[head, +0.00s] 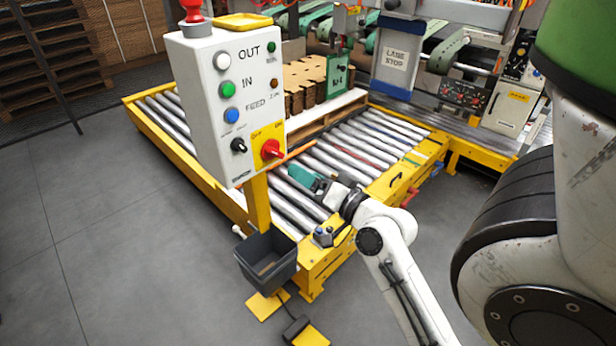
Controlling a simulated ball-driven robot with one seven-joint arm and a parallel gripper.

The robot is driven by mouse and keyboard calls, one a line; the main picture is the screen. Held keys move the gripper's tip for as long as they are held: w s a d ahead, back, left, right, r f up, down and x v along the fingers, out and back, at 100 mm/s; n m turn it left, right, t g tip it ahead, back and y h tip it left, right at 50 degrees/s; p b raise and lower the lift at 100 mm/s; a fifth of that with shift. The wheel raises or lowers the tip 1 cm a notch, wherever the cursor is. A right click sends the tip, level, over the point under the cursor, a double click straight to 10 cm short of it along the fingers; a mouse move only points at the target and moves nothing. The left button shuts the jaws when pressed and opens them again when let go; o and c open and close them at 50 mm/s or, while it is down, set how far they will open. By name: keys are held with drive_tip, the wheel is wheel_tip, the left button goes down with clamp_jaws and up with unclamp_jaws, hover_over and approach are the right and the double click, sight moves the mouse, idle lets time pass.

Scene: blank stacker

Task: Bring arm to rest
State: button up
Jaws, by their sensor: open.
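My white arm (392,240) reaches in from the lower right, bent at its dark-capped joint. My gripper (297,178), teal at its tip, is at the end of the dark wrist, over the near part of the roller conveyor (345,150). It is open. I see nothing held in it. The gap between its fingers is too small to make out, and I cannot tell whether it touches the rollers.
A control box (222,100) with buttons and a red switch stands left of my gripper on a yellow post. A dark bin (266,262) hangs below. Cut cardboard blanks (300,85) lie farther back. Grey floor (110,240) is clear at left.

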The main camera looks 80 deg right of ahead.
idle(0.4)
drive_tip(key=w+a+f+n+g+y+p, duration=0.25)
drive_tip(key=a+f+n+y, duration=0.2)
drive_tip(key=a, duration=0.35)
drive_tip(key=w+a+f+n+g+y+p, duration=0.1)
drive_tip(key=w+a+f+n+g+y, duration=0.25)
drive_tip(key=a+f, duration=0.3)
drive_tip(key=s+a+f+n+g+y+p, duration=0.1)
drive_tip(key=s+a+f+n+g, duration=0.4)
drive_tip(key=a, duration=0.6)
drive_tip(key=s+n+g+p, duration=0.1)
drive_tip(key=s+n+g, duration=0.1)
drive_tip(key=s+g, duration=0.1)
drive_tip(key=shift+s+a, duration=0.4)
drive_tip(key=shift+s, duration=0.2)
